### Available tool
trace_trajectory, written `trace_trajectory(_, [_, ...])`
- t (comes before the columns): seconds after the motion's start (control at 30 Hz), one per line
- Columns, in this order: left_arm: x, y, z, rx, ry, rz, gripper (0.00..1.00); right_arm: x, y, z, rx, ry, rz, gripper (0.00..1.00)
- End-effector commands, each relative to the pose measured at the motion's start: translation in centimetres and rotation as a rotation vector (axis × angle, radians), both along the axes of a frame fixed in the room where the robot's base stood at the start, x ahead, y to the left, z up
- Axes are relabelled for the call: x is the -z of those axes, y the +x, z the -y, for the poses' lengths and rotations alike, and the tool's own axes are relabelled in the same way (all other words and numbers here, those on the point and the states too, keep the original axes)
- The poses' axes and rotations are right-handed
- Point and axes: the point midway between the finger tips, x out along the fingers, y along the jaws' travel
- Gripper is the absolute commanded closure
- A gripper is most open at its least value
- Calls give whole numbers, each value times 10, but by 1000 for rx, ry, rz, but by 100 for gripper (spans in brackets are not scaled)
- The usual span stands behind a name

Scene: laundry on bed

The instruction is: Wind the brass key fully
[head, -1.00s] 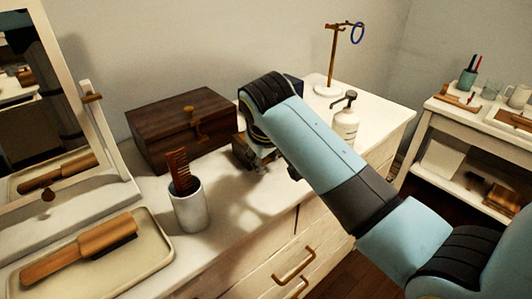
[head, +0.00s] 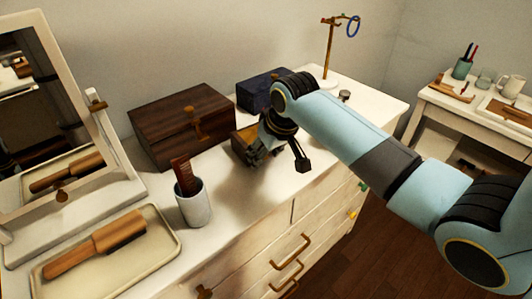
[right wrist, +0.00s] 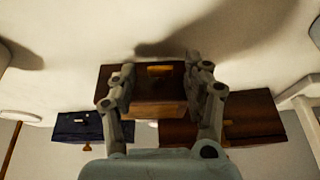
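A small wooden box (head: 243,141) stands on the white dresser, partly hidden behind my right gripper (head: 281,160) in the head view. In the right wrist view the small box (right wrist: 140,84) lies between and beyond the two fingers of my right gripper (right wrist: 160,68). A brass-coloured piece (right wrist: 160,71), perhaps the key, shows on the box's face. The fingers are spread apart. I see no contact with the brass piece, and its exact shape is too blurred to tell. My left gripper is not in view.
A larger dark wooden box (head: 170,132) with a brass clasp and a blue box (head: 263,92) stand behind. A cup with a comb (head: 193,204), a tray with a brush (head: 165,247) and a mirror (head: 40,110) are at left. A brass stand (head: 328,50) is at the back.

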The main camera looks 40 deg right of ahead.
Motion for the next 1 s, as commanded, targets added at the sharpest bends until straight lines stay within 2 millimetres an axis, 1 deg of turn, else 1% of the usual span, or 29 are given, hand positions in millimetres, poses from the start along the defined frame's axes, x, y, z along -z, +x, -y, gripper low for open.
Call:
trace_trajectory(0.2, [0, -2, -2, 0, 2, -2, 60, -1, 0, 0, 0, 0, 1, 50])
trace_trajectory(0.3, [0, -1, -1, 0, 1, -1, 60, -8, -3, 0, -1, -1, 1, 50])
trace_trajectory(0.37, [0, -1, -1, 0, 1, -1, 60, -17, -6, 0, -1, -2, 2, 50])
trace_trajectory(0.6, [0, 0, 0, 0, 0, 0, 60, -67, -26, 0, -1, -3, 5, 50])
trace_trajectory(0.7, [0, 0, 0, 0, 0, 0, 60, -85, -35, 0, -2, -2, 4, 50])
trace_trajectory(0.83, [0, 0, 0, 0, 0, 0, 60, -102, -42, 0, -1, -2, 2, 50])
trace_trajectory(1.0, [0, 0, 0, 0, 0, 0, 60, -111, -46, 0, 0, 0, 0, 50])
